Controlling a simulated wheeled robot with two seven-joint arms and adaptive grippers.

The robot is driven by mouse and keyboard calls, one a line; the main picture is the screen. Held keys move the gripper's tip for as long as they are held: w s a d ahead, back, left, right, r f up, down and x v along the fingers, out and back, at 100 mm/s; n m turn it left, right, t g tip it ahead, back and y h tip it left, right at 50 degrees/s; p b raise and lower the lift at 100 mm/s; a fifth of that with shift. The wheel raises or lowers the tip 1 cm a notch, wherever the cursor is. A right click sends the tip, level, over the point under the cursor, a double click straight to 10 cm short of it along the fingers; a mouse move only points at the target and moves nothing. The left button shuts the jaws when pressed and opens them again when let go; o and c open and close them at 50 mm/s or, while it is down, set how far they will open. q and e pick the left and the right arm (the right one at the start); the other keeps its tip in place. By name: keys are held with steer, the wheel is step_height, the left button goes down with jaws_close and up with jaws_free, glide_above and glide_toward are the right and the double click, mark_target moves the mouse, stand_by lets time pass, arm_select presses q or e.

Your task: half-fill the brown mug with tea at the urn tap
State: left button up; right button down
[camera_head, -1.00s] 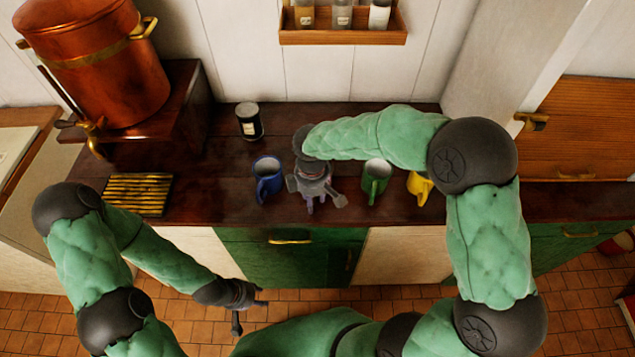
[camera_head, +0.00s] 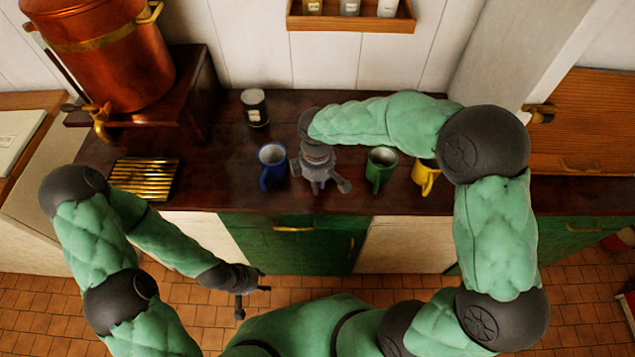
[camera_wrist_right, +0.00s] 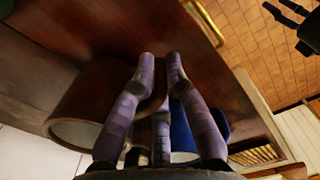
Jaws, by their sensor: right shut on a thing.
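The copper urn (camera_head: 110,60) stands on a raised wooden shelf at the back left, and its brass tap (camera_head: 100,122) points down at the front. The brown mug (camera_wrist_right: 80,105) shows in the right wrist view, tipped in the picture, with its pale inside visible. My right gripper (camera_head: 320,182) is over the counter, just right of the blue mug; its purple fingers (camera_wrist_right: 160,75) are shut at the brown mug's side. The exact grip is partly hidden. The head view hides most of the mug. My left gripper (camera_head: 258,292) is open and empty, in front of the counter.
The blue mug (camera_head: 272,165) stands close left of my right gripper. A green mug (camera_head: 381,168) and a yellow mug (camera_head: 426,176) stand to its right.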

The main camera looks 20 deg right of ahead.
steer(key=s+d+r+p, duration=0.1)
steer(key=s+r+p, duration=0.2)
steer(key=s+r, duration=0.8)
steer(key=s, duration=0.3)
steer(key=shift+d+r+p, duration=0.15)
steer(key=shift+r+p, duration=0.2)
steer(key=shift+w, duration=0.1)
